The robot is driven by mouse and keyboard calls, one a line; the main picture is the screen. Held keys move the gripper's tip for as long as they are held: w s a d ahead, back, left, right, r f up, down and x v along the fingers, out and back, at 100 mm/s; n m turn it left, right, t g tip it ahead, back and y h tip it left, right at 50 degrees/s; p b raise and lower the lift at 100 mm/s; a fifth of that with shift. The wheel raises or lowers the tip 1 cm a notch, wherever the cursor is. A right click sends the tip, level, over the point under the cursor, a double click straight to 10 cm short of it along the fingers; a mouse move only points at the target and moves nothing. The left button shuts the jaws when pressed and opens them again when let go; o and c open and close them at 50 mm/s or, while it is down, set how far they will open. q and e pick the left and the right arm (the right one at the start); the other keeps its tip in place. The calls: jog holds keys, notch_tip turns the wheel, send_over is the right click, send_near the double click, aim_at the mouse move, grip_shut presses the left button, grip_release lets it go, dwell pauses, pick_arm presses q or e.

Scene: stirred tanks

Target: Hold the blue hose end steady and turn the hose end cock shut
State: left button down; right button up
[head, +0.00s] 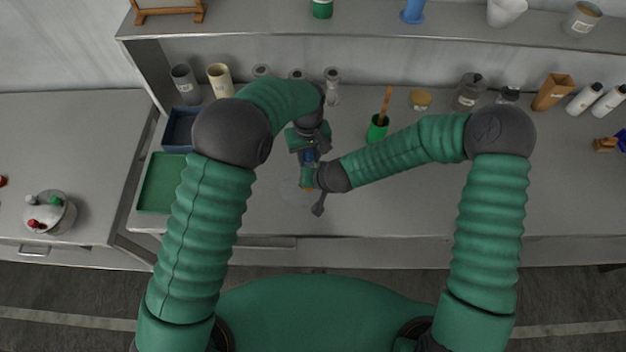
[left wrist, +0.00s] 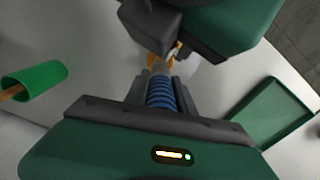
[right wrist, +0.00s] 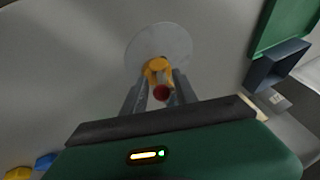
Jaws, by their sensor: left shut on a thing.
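The blue hose end (left wrist: 160,92) is clamped between the fingers of my left gripper (left wrist: 160,80), as the left wrist view shows. In the head view the left gripper (head: 309,158) points down over the bench, with a bit of blue at its tips. The yellow hose end cock (right wrist: 158,68) with a round red end (right wrist: 161,92) lies between the finger tips of my right gripper (right wrist: 159,80). I cannot tell whether these fingers press on it. The cock (left wrist: 154,60) is partly hidden by the right gripper in the left wrist view. The right gripper (head: 310,180) reaches in from the right.
A pale round disc (right wrist: 170,35) lies on the bench under the cock. A green tray (head: 160,185) and a dark blue bin (head: 180,127) are at the left. A green cup (head: 377,131) stands right of the grippers. The bench's right front is clear.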

grip_shut()
